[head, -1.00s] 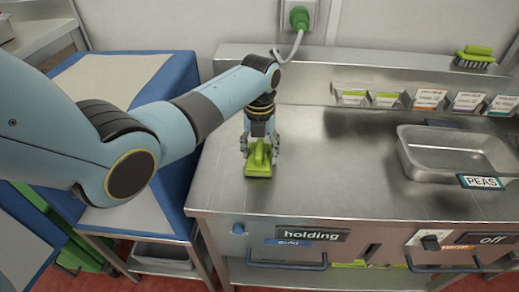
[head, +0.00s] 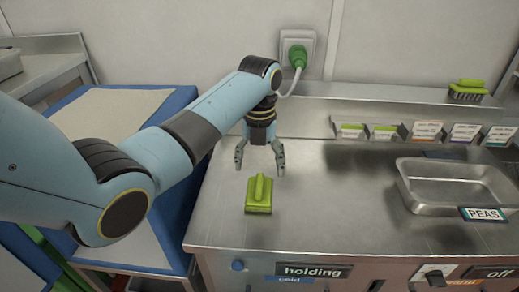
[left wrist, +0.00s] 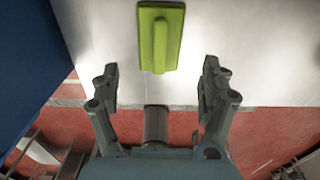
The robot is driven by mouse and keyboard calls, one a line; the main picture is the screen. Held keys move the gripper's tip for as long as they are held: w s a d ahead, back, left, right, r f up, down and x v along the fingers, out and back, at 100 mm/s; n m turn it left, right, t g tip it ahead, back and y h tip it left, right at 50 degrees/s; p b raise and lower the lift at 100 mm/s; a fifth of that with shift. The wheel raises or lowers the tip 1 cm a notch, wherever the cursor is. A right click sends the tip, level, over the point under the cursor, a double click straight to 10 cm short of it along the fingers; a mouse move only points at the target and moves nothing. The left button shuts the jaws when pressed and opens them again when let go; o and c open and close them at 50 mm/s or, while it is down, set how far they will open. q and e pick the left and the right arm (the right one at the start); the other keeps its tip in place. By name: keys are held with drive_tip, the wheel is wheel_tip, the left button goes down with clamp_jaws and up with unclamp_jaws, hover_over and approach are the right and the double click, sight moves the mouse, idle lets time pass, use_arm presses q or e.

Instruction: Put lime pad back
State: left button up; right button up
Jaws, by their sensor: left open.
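The lime pad (head: 258,197), a flat green block with a raised handle, lies on the steel counter near its left end. It also shows in the left wrist view (left wrist: 161,40), beyond the fingertips. My left gripper (head: 260,170) is open and empty, above and behind the pad in the head view, with clear space between its fingers and the pad. Its two spread fingers also show in the left wrist view (left wrist: 160,85). My right gripper is in neither view.
A green-handled brush (head: 468,90) sits on the back ledge (head: 300,103) at the right. Several labelled cards (head: 427,130) stand along the ledge. A steel tray (head: 410,200) labelled PEAS is at the right. The counter middle (head: 325,200) is clear. A blue-edged table (head: 183,100) stands at left.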

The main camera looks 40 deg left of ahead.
sight(259, 182)
use_arm(q)
drive_tip(key=shift+r, duration=2.3)
